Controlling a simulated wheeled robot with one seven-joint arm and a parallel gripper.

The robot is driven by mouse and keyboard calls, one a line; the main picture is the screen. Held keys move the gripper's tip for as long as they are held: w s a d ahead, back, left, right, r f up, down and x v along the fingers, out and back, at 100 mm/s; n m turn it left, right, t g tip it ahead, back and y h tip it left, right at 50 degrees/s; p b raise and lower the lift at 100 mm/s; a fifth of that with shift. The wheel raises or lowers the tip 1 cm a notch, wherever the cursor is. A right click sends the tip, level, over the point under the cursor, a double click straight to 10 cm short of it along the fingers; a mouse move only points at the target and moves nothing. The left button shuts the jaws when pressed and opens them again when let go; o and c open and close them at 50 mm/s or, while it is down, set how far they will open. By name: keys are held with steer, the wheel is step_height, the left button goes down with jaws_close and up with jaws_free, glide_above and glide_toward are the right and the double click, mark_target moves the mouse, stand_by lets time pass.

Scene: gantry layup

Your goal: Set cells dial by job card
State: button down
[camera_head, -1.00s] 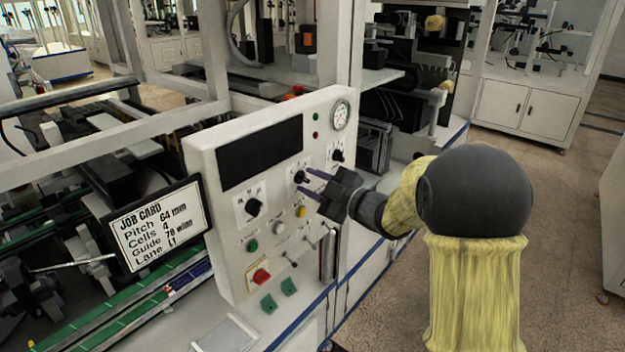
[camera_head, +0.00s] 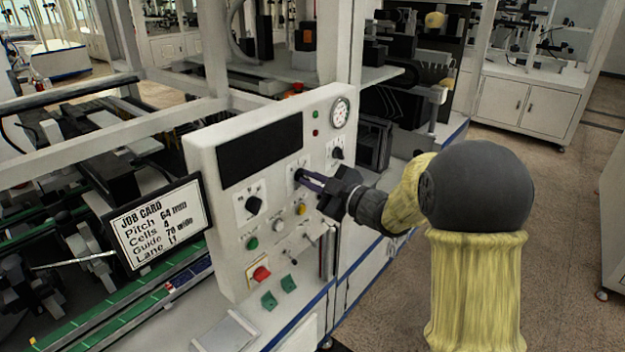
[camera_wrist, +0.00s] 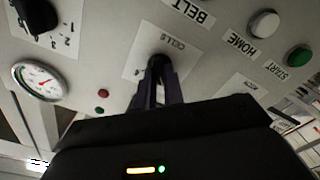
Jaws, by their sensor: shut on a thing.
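The job card (camera_head: 152,221) stands left of the control panel (camera_head: 205,150) and reads Pitch 64 mm, Cells 4, Guide 78 wide, Lane L1. The cells dial (camera_wrist: 158,62) is a black knob on a white plate labelled CELLS in the wrist view. My gripper (camera_head: 308,180) reaches the panel from the right, its two fingers shut on this dial. The fingers (camera_wrist: 158,80) cover much of the knob in the wrist view, and I cannot read its pointer setting.
Another black dial (camera_head: 253,205) sits to the left, and one (camera_head: 337,153) to the right below a round gauge (camera_head: 340,112). A yellow button (camera_head: 301,209) and a red button (camera_head: 261,274) lie lower.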

steer(key=m+p, duration=0.1)
steer(key=m, duration=0.2)
steer(key=shift+d+r+m+p, duration=0.1)
steer(key=shift+r+m+p, duration=0.05)
steer(key=shift+m+p, duration=0.25)
steer(key=m+p, duration=0.3)
steer(key=m, duration=0.1)
steer(key=shift+m, duration=0.3)
steer(key=shift+w+m+p, duration=0.1)
steer(key=shift+m+p, duration=3.1)
steer(key=shift+m, duration=1.1)
steer(key=c, duration=1.5)
jaws_free()
